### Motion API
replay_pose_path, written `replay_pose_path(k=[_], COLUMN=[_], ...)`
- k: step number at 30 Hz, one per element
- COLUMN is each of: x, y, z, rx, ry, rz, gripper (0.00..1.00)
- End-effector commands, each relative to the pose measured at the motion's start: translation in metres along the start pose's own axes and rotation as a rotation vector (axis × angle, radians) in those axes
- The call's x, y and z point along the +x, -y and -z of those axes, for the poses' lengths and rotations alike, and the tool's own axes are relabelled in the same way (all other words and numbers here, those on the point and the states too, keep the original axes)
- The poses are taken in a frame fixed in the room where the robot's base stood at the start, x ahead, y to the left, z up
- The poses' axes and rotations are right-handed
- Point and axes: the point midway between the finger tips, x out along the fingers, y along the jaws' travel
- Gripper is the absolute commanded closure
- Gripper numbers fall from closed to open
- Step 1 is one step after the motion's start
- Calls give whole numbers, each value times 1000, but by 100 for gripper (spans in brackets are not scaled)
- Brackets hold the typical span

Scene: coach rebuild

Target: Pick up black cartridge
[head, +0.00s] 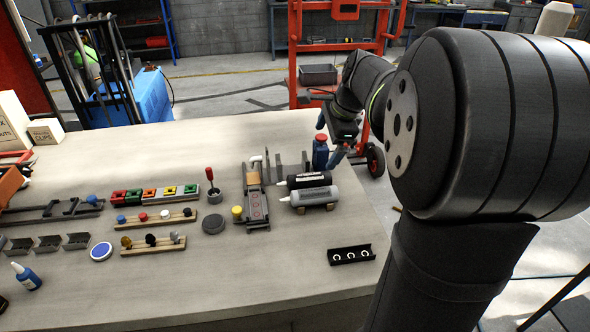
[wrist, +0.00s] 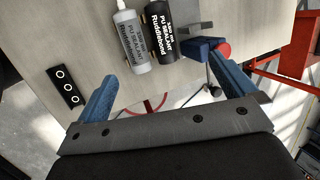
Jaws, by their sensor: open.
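The black cartridge (head: 306,180) lies on the workbench, its pale nozzle toward the left. A grey cartridge (head: 316,196) lies beside it, nearer the camera. In the wrist view the black cartridge (wrist: 163,32) with white lettering is at the top middle, with the grey cartridge (wrist: 132,42) just left of it. My gripper (head: 330,139) is open and empty, at the bench's right edge beyond the cartridges. In the wrist view its blue fingers are spread wide (wrist: 163,68), and the cartridges lie ahead of the gap, apart from the fingers.
A blue container with a red cap (head: 320,152) stands close to my gripper; it also shows near the right finger (wrist: 208,47). Grey upright plates (head: 289,164) stand behind the cartridges. A black holder with white rings (head: 351,254) sits at the front right. The bench front (head: 240,275) is clear.

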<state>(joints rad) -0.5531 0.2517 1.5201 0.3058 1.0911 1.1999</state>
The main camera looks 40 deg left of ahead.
Motion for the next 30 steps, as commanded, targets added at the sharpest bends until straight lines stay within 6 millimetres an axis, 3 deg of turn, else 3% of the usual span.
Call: replay_pose_path(k=[10, 17, 26, 30], x=[0, 0, 0, 4], y=[0, 0, 0, 3], z=[0, 0, 0, -5], rx=[0, 0, -15, -166], ry=[0, 0, -1, -12], rz=[0, 0, -3, -34], gripper=[2, 46, 46, 46])
